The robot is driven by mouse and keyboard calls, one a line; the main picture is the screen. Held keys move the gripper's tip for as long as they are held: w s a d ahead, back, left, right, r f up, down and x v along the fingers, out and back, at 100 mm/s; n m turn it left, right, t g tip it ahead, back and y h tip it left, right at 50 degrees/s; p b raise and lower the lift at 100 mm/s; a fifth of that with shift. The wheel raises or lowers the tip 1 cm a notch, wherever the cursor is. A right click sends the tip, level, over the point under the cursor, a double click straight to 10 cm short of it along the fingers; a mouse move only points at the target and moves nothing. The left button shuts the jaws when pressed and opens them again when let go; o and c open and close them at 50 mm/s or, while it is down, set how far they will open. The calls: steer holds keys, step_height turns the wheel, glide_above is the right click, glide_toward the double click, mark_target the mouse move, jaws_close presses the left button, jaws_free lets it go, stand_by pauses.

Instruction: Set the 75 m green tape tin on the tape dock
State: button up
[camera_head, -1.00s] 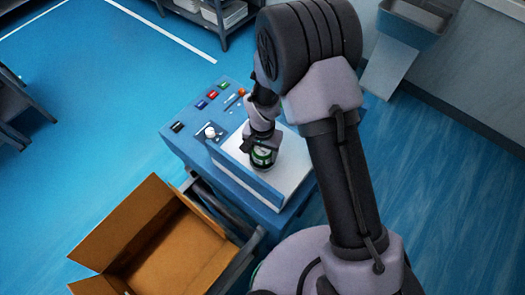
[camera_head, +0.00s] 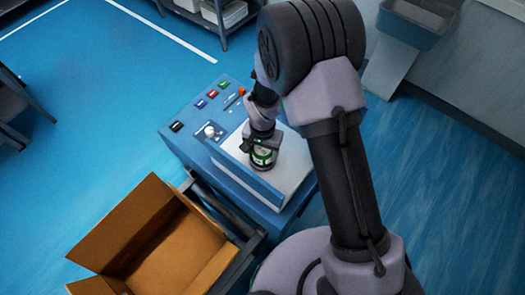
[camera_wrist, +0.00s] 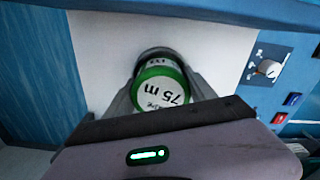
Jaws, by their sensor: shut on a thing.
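The 75 m tape tin (camera_head: 263,157) is white and green, with "75 m" on its face in the wrist view (camera_wrist: 160,92). My gripper (camera_head: 262,144) is shut on the tin, one dark finger on each side of it in the wrist view (camera_wrist: 162,96). The tin is over the white top plate (camera_head: 292,170) of a blue bench unit. A dark rounded edge shows just behind the tin in the wrist view. I cannot tell whether this is the tape dock or whether the tin's base touches anything.
The blue unit's panel has a white knob (camera_head: 210,131) and several coloured buttons, among them a red one (camera_head: 213,93). An open cardboard box (camera_head: 150,235) stands at the lower left, near a dark rail (camera_head: 222,215). A grey-blue bin (camera_head: 415,22) is at the upper right.

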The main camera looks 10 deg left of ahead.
mark_target(263, 149)
steer(key=shift+f+b, duration=0.4)
steer(key=shift+f, duration=0.05)
steer(key=o, duration=1.4)
step_height(263, 149, up, 11)
steer(key=p, duration=0.6)
steer(key=shift+r, duration=0.1)
